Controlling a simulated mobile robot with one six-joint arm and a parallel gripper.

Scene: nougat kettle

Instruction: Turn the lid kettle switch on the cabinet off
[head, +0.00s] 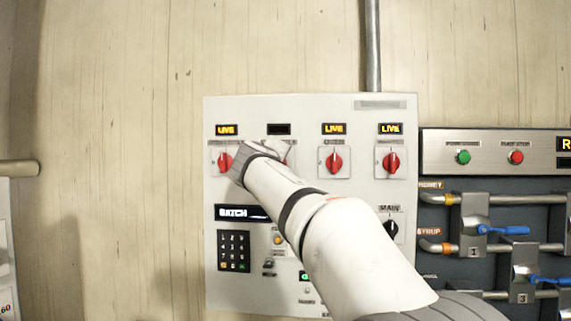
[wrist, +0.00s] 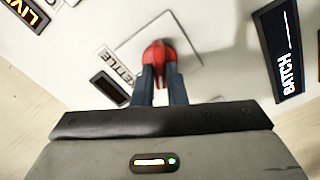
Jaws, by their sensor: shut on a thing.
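The white cabinet panel (head: 390,110) has a row of red rotary switches. In the wrist view, one red knob (wrist: 158,50) sits on a pale square plate, with a partly readable label ending in "ETTLE" (wrist: 116,66). My gripper (wrist: 160,78) is shut on this knob, one finger on each side. The small display beside the label is dark (wrist: 109,88). In the head view, the second display from the left is dark (head: 279,129), and my arm mostly covers the switch below it. The knob's exact angle is hard to read.
The other red switches, at left (head: 225,161), third (head: 335,162) and far right (head: 391,161), have lit LIVE displays above them. Below are a BATCH display (head: 232,212), a keypad (head: 234,251) and a black MAIN knob (head: 391,229). Pipes with blue-handled valves (head: 480,230) stand right.

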